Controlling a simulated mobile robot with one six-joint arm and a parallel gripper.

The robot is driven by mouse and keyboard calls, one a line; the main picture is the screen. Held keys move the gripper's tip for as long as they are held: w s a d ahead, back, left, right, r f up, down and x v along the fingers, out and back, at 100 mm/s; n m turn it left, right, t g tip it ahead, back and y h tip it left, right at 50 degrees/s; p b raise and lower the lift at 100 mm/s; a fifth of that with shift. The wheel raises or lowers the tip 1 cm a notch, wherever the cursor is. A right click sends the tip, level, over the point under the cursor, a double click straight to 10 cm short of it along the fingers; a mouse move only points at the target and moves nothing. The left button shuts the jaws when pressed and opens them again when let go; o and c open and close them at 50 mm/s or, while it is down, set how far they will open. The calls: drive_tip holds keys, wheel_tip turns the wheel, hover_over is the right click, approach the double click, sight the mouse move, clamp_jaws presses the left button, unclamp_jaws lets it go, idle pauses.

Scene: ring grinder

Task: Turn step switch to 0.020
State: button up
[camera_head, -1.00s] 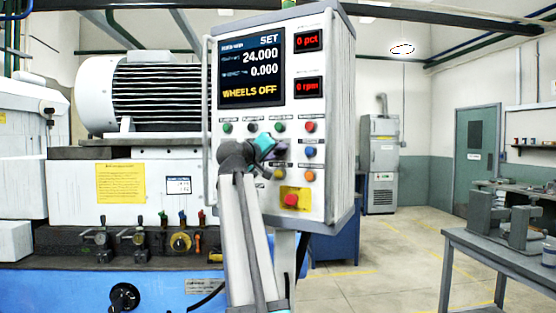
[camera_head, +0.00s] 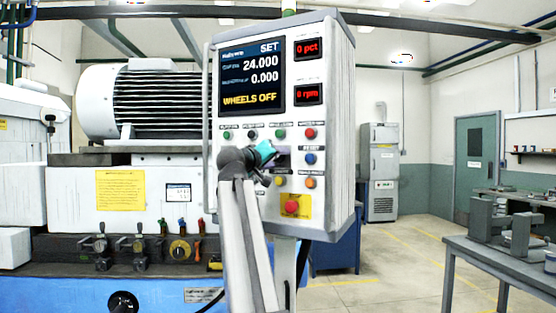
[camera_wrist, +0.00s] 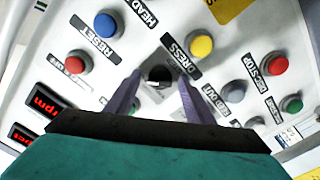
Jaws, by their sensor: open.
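A control panel (camera_head: 330,130) has a screen (camera_head: 251,80) reading SET, 24.000, 0.000 and WHEELS OFF. In the wrist view a black round knob (camera_wrist: 158,75) sits on the panel between the two purple fingers of my gripper (camera_wrist: 159,82). The jaws are apart; I cannot tell whether either finger touches the knob. In the head view my teal gripper (camera_head: 277,155) is at the panel's button area and partly hides it. I see no readable "step" label or 0.020 mark, so I cannot tell whether this knob is the step switch.
A blue button (camera_wrist: 106,24), a yellow button (camera_wrist: 200,45) and red buttons (camera_wrist: 78,63) surround the knob closely. A red emergency button on yellow (camera_head: 291,206) is below. The grinder (camera_head: 110,215) stands left; a grey workbench (camera_head: 490,253) stands right, with open floor between.

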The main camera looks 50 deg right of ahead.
drive_tip(key=shift+a, duration=0.15)
drive_tip(key=b+v, duration=0.1)
drive_tip(key=v, duration=1.2)
drive_tip(key=shift+s+a, duration=0.15)
drive_tip(key=shift+a, duration=0.15)
